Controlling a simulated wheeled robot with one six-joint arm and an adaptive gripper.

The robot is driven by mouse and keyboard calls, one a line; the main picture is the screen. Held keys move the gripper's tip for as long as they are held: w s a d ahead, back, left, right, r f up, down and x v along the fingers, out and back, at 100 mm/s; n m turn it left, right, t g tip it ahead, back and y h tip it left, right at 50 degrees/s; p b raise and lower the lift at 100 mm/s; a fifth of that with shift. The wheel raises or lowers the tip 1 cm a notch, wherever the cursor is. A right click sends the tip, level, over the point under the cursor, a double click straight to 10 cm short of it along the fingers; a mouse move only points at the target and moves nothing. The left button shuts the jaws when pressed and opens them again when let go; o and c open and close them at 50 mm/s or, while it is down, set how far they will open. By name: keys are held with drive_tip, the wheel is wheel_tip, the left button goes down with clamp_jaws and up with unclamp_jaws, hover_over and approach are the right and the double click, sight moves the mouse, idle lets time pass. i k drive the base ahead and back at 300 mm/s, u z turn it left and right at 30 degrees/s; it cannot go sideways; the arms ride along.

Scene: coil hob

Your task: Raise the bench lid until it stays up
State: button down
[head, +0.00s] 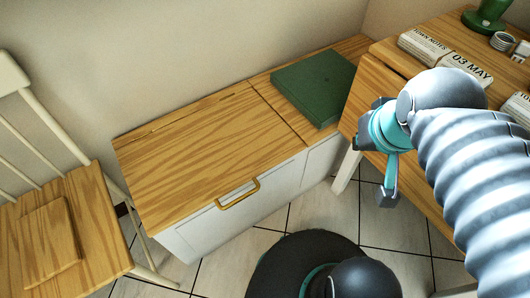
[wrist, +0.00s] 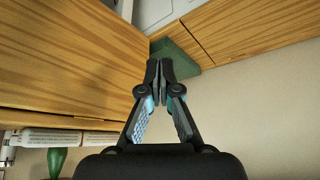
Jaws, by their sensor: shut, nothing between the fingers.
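The bench lid (head: 205,150) is a wood-grained panel lying flat and closed on the white bench (head: 195,235). A brass-coloured bar handle (head: 238,193) sits at its front edge. My gripper is in the wrist view (wrist: 162,68), with its two fingers together and nothing between them. In the head view my gripper is beside the desk, right of the lid and apart from both lid and handle, and partly hidden by my arm. The wrist view shows part of the bench top (wrist: 245,25) beyond the fingers; the handle is not visible there.
A green box (head: 315,85) lies on the fixed bench top right of the lid. A wooden desk (head: 380,75) with papers (head: 465,68) and a green lamp base (head: 487,18) stands at right. A cream chair (head: 95,215) is at left. Tiled floor before the bench is partly clear.

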sight(173, 171)
drive_tip(key=u, duration=1.15)
drive_tip(key=k, duration=0.7)
drive_tip(key=z, duration=0.45)
